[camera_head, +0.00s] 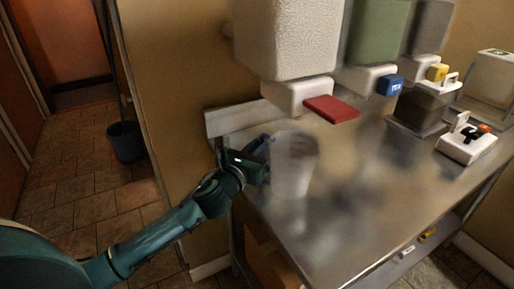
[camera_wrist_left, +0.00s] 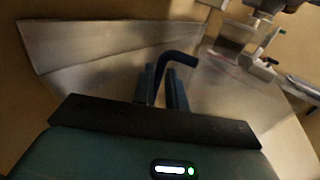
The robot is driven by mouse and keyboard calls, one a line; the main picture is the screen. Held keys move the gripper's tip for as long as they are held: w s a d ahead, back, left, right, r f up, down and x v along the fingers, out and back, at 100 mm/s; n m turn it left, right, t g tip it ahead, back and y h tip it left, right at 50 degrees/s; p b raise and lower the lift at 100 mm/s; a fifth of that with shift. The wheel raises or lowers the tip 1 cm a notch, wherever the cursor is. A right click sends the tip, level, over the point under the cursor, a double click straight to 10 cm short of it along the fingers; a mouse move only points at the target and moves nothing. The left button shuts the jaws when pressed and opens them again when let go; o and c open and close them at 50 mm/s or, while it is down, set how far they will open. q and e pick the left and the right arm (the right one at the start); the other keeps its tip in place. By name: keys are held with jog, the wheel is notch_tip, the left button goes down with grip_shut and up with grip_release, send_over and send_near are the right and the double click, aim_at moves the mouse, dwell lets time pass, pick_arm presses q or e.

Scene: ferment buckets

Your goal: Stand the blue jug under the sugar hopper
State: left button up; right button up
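My left gripper (camera_head: 258,168) is over the left end of the metal table. In the left wrist view its fingers (camera_wrist_left: 163,92) close on a dark blue, hooked handle (camera_wrist_left: 178,57), which I take for the jug's. In the head view only a bit of blue (camera_head: 265,145) shows at the fingertips. A pale, see-through shape beside it may be the jug's body or a reflection; I cannot tell. The white hopper (camera_head: 290,40), with a red paddle (camera_head: 331,108), hangs above and right of the gripper. I read no sugar label. My right gripper is not in view.
A white device (camera_head: 466,146) stands on the metal table (camera_head: 350,215). The table's middle is clear. A bucket (camera_head: 126,142) stands on the floor.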

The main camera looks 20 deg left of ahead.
pick_arm(q)
jog(key=o, duration=0.3)
jog(key=shift+o, duration=0.2)
jog(key=shift+r, duration=0.25)
jog(key=s, duration=1.2)
jog(key=shift+a+b, duration=0.45)
